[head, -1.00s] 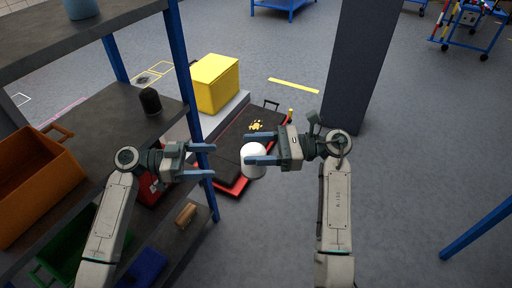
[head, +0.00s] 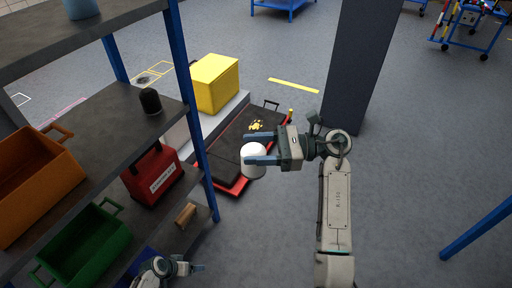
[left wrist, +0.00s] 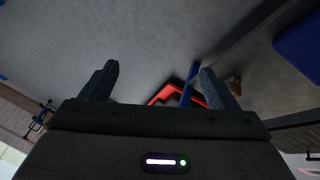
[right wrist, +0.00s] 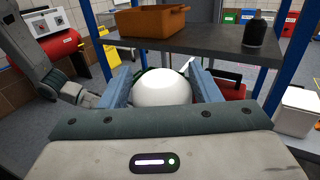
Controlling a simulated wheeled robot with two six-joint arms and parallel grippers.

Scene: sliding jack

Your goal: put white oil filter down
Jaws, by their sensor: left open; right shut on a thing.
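The white oil filter (head: 253,160) is held between the fingers of my right gripper (head: 262,148), in the air to the right of the shelf rack. In the right wrist view the filter (right wrist: 162,88) shows as a white dome between the two fingers (right wrist: 160,90). My left gripper (head: 197,268) is low at the bottom of the head view, by the lower shelf and partly cut off. In the left wrist view its fingers (left wrist: 152,85) are apart with nothing between them.
The grey shelf rack (head: 130,125) with blue posts holds an orange bin (head: 28,185), a black cylinder (head: 150,101), a green bin (head: 95,245) and a red box (head: 152,175).

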